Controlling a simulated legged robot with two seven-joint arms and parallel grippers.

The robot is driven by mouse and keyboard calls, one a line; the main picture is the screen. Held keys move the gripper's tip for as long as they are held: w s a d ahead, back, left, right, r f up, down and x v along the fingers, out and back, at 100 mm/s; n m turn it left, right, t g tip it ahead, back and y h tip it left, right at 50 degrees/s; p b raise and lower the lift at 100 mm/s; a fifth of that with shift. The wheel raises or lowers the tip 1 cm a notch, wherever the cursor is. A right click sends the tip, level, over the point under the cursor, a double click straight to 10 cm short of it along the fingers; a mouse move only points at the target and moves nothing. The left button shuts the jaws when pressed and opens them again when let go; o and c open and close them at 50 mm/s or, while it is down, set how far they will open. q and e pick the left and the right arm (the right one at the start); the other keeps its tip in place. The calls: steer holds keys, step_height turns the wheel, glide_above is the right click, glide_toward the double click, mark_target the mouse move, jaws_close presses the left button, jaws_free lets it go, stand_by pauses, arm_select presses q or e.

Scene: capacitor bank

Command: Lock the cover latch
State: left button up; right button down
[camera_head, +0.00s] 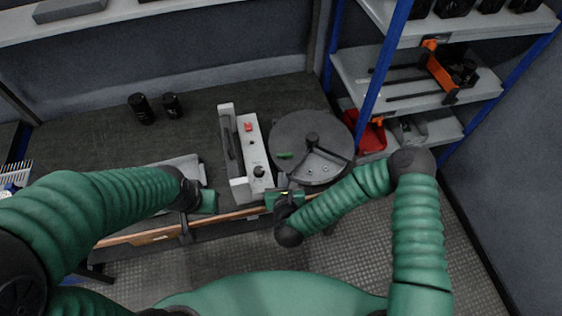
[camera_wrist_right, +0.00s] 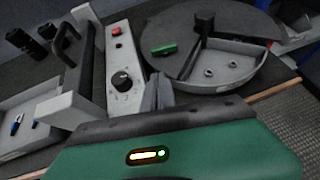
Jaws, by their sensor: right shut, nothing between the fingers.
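A light control panel (camera_head: 252,150) stands on the dark bench, with a red button (camera_head: 248,127) and a black rotary knob (camera_head: 259,171); the knob is also large in the right wrist view (camera_wrist_right: 122,82). Beside it is a grey round drum (camera_head: 300,135) with a dark cover, a black centre post (camera_wrist_right: 204,22) and a small green piece (camera_wrist_right: 164,50) on top. I cannot tell which part is the cover latch. My right gripper (camera_wrist_right: 157,92) is shut and empty, just right of the knob and in front of the drum. My left gripper (camera_head: 208,202) is left of the panel; its fingers are unclear.
A white frame with a dark handle (camera_head: 228,146) stands left of the panel. A pale tray (camera_head: 185,165) lies on the bench near my left arm. Two black cylinders (camera_head: 142,108) stand farther back. Shelves with blue posts (camera_head: 384,60) rise at right.

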mark_target(280, 158)
steer(key=x, duration=0.4)
steer(key=shift+w+a+r+p, duration=0.15)
steer(key=shift+w+p, duration=0.25)
steer(key=shift+w, duration=1.5)
